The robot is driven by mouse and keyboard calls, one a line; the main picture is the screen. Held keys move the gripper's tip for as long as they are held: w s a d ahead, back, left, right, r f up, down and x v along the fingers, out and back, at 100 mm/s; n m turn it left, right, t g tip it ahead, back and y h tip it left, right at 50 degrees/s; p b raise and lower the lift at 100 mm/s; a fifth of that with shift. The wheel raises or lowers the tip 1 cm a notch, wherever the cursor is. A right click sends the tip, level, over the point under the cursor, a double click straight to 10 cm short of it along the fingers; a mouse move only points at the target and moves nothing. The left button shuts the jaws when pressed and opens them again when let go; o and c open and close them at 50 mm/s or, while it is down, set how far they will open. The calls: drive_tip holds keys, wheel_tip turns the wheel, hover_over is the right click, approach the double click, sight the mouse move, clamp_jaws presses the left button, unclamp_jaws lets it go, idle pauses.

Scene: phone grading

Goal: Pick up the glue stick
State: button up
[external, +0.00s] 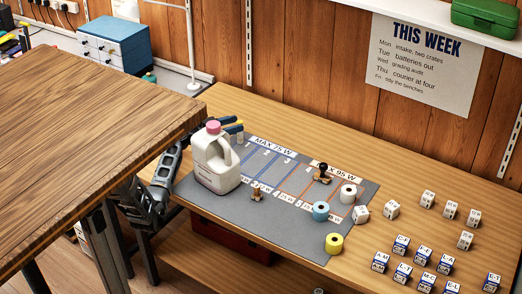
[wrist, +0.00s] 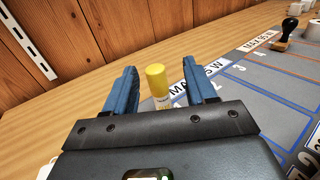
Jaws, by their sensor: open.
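The lower part of the glue stick is hidden by my gripper. In the external view, my gripper (external: 231,124) is low over the bench, partly behind the white jug.
A white jug (external: 214,172) with a pink cap stands close beside my gripper. A grey mat (external: 285,228) with marked lanes holds a stamp (external: 323,174) and tape rolls. Several labelled cubes stand at the right. The wooden wall (wrist: 90,35) rises behind the bench.

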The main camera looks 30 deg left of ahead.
drive_tip(key=x, duration=0.5)
drive_tip(key=shift+w+a, duration=0.15)
drive_tip(key=shift+a, duration=0.1)
drive_tip(key=shift+c, duration=0.2)
clamp_jaws()
